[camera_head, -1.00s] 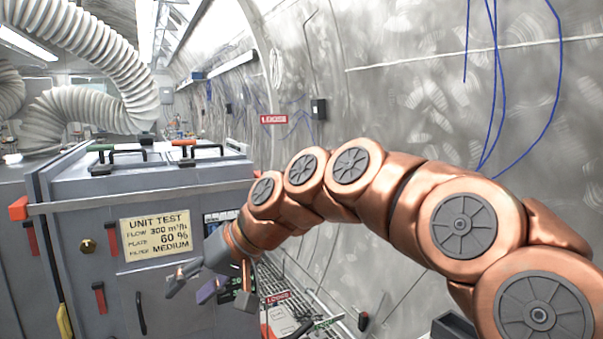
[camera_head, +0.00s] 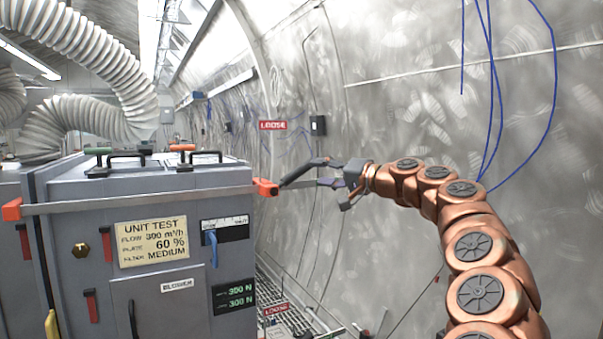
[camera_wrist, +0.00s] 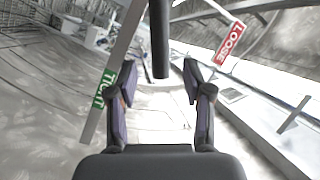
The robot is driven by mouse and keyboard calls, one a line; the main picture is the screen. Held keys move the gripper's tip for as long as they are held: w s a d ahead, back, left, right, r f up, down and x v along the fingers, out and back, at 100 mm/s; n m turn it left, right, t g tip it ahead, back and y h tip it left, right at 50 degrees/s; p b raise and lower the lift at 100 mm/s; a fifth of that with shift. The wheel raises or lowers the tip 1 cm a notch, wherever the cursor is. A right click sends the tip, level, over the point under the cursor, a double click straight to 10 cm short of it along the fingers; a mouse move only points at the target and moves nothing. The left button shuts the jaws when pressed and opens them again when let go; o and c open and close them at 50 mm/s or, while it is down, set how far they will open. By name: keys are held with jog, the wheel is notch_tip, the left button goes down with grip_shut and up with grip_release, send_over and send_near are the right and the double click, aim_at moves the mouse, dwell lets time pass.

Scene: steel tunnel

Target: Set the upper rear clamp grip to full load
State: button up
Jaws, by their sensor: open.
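A dark rod-like grip (camera_head: 305,172) juts out beside the red right end of the clamp bar, at the cabinet's upper right corner. In the wrist view the dark rod (camera_wrist: 160,40) comes down from the top middle, its end between my spread fingers. My gripper (camera_head: 328,172) is open and points left toward the cabinet; its jaws are around or just beside the rod's end, with no clear contact. A red LOOSE sign (camera_wrist: 229,44) is right of the rod in the wrist view, and a green TIGHT sign (camera_wrist: 103,88) is left of it.
The grey cabinet (camera_head: 70,270) fills the left, with a clamp bar (camera_head: 140,201) across its front. A display (camera_head: 235,297) reads 300 N twice. LOOSE signs hang at upper (camera_head: 273,125) and lower right (camera_head: 277,309). The curved steel wall (camera_head: 420,100) is behind my arm.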

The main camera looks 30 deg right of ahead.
aim_at(305, 171)
jog(key=shift+p+x, duration=0.6)
jog(key=shift+x, duration=2.95)
jog(key=shift+c, duration=0.5)
grip_shut()
